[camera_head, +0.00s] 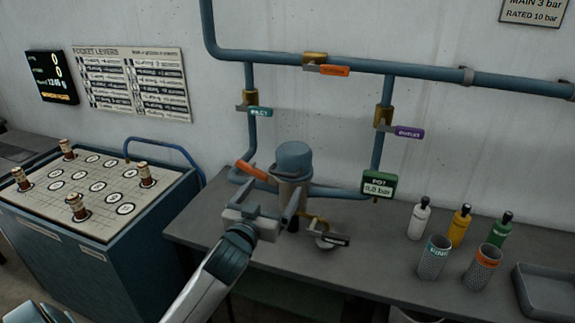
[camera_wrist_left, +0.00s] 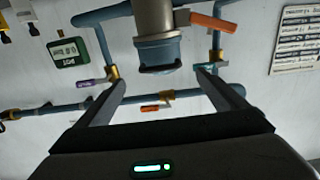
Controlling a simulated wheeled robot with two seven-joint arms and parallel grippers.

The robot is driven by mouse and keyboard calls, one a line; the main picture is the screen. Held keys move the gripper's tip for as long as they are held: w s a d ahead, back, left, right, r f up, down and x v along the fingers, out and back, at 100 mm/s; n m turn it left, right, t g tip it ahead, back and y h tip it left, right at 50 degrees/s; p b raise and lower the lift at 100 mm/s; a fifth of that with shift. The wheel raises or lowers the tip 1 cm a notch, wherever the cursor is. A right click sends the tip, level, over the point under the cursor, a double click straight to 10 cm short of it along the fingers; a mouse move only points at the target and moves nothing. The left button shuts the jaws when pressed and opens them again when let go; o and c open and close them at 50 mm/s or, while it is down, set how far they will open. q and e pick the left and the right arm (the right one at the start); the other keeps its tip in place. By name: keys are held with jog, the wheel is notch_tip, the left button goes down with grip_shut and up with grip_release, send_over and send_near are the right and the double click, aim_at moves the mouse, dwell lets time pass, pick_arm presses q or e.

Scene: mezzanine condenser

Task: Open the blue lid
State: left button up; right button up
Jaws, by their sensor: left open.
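The blue lid (camera_head: 293,157) sits on top of a grey metal pot (camera_head: 290,191) on the bench, against the blue pipework. In the left wrist view the picture is turned over, and the lid (camera_wrist_left: 158,54) shows below the pot body (camera_wrist_left: 154,17). My left gripper (camera_head: 271,197) is open and empty, in front of the pot and below the lid in the head view. In the left wrist view its fingers (camera_wrist_left: 160,75) are spread to either side of the lid, with a gap on each side. I cannot tell whether the fingertips reach its depth. My right gripper is not in view.
An orange lever (camera_head: 250,171) sticks out left of the pot. A black-tagged valve (camera_head: 330,240) is in front of it, and a green gauge (camera_head: 379,185) to its right. Bottles, two mesh cups (camera_head: 433,258) and a grey tray (camera_head: 546,292) occupy the bench's right side.

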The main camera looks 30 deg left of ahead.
aim_at(288, 166)
pick_arm(q)
jog(key=p+x, duration=0.3)
jog(key=x, duration=0.9)
jog(key=shift+w+a, duration=0.1)
jog(key=c, duration=1.2)
jog(key=shift+o, duration=0.2)
jog(key=shift+w+r, duration=0.1)
